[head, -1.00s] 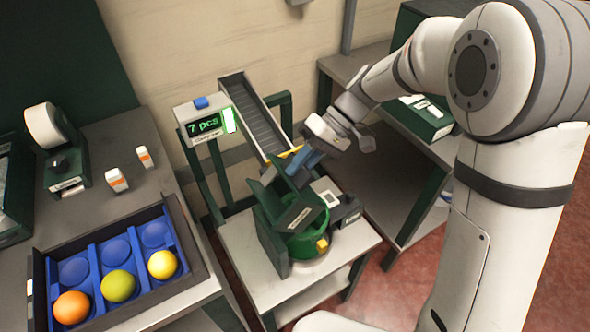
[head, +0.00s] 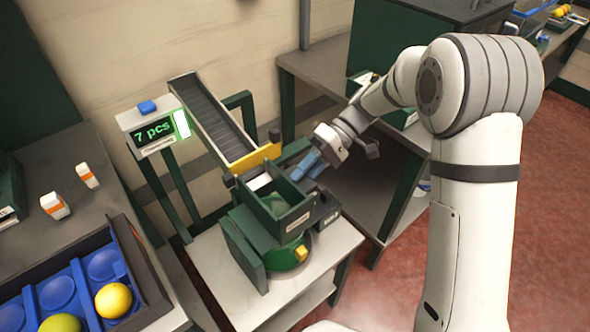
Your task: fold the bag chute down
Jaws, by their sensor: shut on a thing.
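The bag chute (head: 285,217) is a dark green open-topped box with a label on its front wall. It lies over the round green bag stand (head: 287,258), its back end close to the yellow-edged lower end of the conveyor. My gripper (head: 309,166), with blue fingers, is at the chute's far right edge and is shut on it. The exact gripped part is hidden by the fingers.
A conveyor (head: 212,118) slopes down to the chute, beside a display (head: 155,130) reading "7 pcs". A blue tray (head: 58,292) with fruit sits at lower left. A grey bench (head: 318,78) stands behind my arm. The stand's white tabletop (head: 325,252) is partly clear.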

